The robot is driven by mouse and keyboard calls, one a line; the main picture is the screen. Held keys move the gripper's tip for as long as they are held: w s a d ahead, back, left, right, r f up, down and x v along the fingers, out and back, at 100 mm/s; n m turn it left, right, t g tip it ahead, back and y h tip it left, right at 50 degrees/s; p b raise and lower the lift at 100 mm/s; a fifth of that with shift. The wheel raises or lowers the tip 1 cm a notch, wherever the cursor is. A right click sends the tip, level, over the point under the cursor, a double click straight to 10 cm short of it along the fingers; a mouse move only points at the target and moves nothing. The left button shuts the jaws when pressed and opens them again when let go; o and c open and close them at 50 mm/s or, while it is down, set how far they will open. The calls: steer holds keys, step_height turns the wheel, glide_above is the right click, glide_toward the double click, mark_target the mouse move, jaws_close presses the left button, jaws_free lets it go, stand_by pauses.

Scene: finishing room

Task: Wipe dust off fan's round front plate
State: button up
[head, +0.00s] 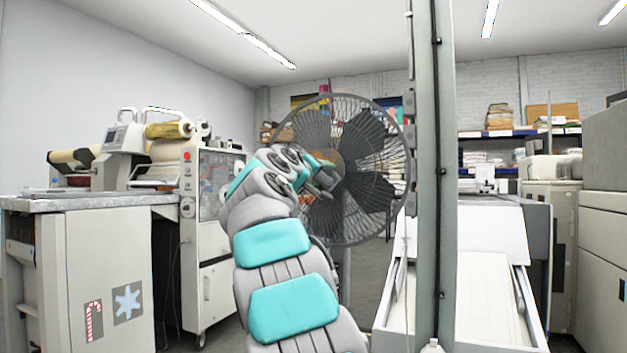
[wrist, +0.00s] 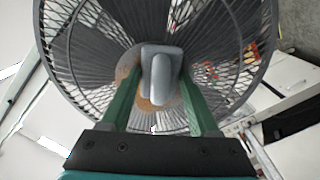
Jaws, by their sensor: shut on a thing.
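The fan (head: 377,190) has a dark round wire guard and stands beyond my arm in the head view. Its round front plate (wrist: 128,68) is at the guard's centre, with brownish dust showing around its edge. My gripper (wrist: 160,82) is shut on a grey wiping tool (wrist: 161,60), a flat block with a rounded grip between the green fingers. The tool is in front of the plate and hides most of it. I cannot tell whether it touches the plate. In the head view my gripper (head: 322,178) is in front of the fan's middle, and the tool is hard to make out.
A grey post (head: 434,200) rises just right of the fan. A white machine (head: 490,290) stands right of the post. A cabinet with a worktop (head: 105,270) and a wheeled machine (head: 212,230) stand at left. Shelves (head: 525,133) line the back wall.

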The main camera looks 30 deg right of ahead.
mark_target(344, 162)
steer(key=shift+s+d+b, duration=0.5)
steer(key=shift+s+d, duration=0.9)
steer(key=shift+s, duration=0.3)
steer(key=shift+r+p, duration=0.8)
steer(key=shift+r, duration=0.05)
steer(key=shift+w+a+p, duration=0.3)
steer(key=shift+w+a, duration=0.35)
steer(key=shift+w, duration=0.2)
steer(key=shift+w+a+p, duration=0.25)
steer(key=shift+w+a, duration=0.35)
steer(key=shift+w, duration=0.25)
steer(key=shift+w+a+r+p, duration=0.85)
steer(key=shift+w+a+p, duration=1.1)
steer(key=shift+w+p, duration=0.45)
steer(key=shift+s+d+f+b, duration=0.1)
steer(key=shift+s+d+b, duration=0.6)
steer(key=shift+s+d, duration=0.55)
steer(key=shift+s+d+r+b, duration=0.1)
steer(key=shift+s+d+b, duration=0.7)
steer(key=shift+s, duration=0.7)
steer(key=shift+s+d+f+b, duration=0.1)
steer(key=shift+s+d+b, duration=0.45)
steer(key=shift+s+d, duration=0.75)
steer(key=shift+s+a, duration=0.1)
